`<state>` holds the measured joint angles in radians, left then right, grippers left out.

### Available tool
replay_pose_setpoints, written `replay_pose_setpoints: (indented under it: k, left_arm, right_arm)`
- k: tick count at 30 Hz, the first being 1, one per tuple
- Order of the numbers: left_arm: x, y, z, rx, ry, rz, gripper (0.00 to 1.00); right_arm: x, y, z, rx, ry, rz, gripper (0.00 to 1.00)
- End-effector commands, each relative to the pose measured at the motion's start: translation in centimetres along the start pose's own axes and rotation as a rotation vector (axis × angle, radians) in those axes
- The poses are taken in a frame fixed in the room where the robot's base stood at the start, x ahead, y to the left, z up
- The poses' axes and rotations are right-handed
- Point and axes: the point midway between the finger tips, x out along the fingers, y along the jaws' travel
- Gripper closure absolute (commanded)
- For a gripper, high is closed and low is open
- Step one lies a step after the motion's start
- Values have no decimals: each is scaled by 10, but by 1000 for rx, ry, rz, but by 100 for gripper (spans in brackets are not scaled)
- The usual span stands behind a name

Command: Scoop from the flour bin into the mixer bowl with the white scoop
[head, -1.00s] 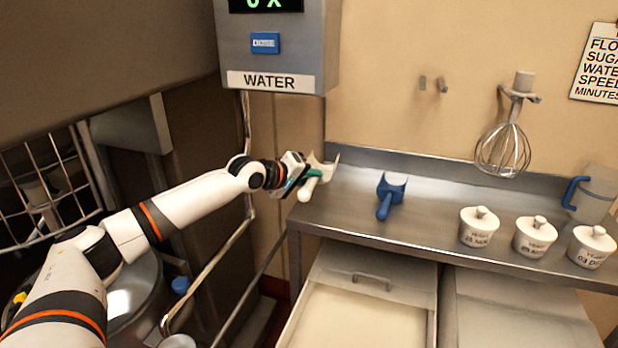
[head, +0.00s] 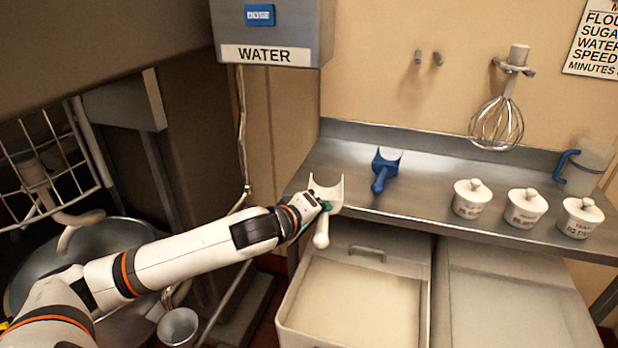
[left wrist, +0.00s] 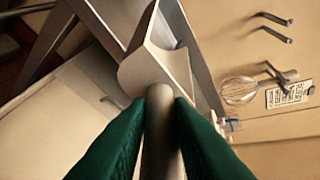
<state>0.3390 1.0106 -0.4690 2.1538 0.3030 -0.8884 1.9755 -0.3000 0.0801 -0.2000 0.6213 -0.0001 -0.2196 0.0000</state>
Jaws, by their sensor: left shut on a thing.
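My left gripper (head: 326,207) is shut on the handle of the white scoop (head: 325,190), at the front left corner of the steel counter. In the left wrist view the green fingers (left wrist: 160,125) clasp the handle on both sides, and the white scoop (left wrist: 157,65) points away from me. The flour bin seems to be the open bin (head: 350,305) of pale powder below the counter; no label shows on it. The mixer bowl (head: 110,240) is at the left, partly hidden behind my left arm. My right gripper is out of view.
A blue scoop (head: 381,175) lies on the counter (head: 340,160). Several lidded white pots, one of them here (head: 472,198), stand to the right. A closed-looking bin lid (head: 510,290) is beside the open bin. A wire guard (head: 45,165) is above the bowl.

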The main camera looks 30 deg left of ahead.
Motion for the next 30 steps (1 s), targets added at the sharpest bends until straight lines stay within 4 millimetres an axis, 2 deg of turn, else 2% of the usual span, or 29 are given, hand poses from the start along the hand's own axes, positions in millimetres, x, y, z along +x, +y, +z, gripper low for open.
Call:
replay_pose_setpoints:
  k: [1,3,12,20,30]
  left_arm:
    - [-12,4,-29,-18,0,5,100]
    - [-26,6,-55,-31,-24,15,100]
    - [-63,17,-127,-54,-89,47,100]
    - [-62,9,-129,-51,-82,32,100]
    - [-62,14,-126,-49,-89,40,100]
  right_arm:
    - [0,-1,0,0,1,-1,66]
    - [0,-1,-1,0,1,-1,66]
    - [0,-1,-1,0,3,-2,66]
    - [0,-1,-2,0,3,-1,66]
    - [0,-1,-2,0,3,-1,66]
